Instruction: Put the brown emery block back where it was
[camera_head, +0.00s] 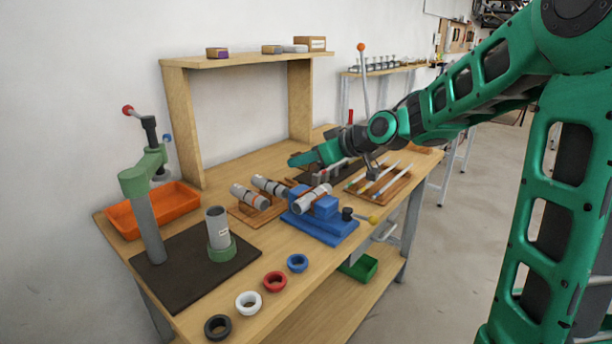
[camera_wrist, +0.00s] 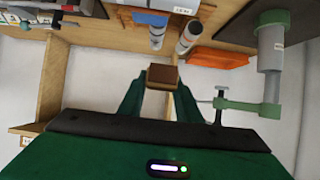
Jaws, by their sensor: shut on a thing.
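The brown emery block (camera_wrist: 162,76) shows in the wrist view between the two green fingers of my gripper (camera_wrist: 161,88), which is shut on it. In the head view my gripper (camera_head: 302,160) is low over the middle of the bench, behind the blue vise and in front of the shelf unit; the held block cannot be made out there. The raised shelf (camera_head: 245,61) carries a brown block with a purple face (camera_head: 217,53), a tan and grey block (camera_head: 271,49), a pale grey block (camera_head: 295,49) and a larger brown box (camera_head: 311,43).
A blue vise (camera_head: 325,229) holding a grey cylinder and a rack with more cylinders (camera_head: 249,197) stand near my gripper. A green press (camera_head: 148,205), an orange tray (camera_head: 174,209) and several rings are at left and front. A rack of pointed tools (camera_head: 379,183) is at right.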

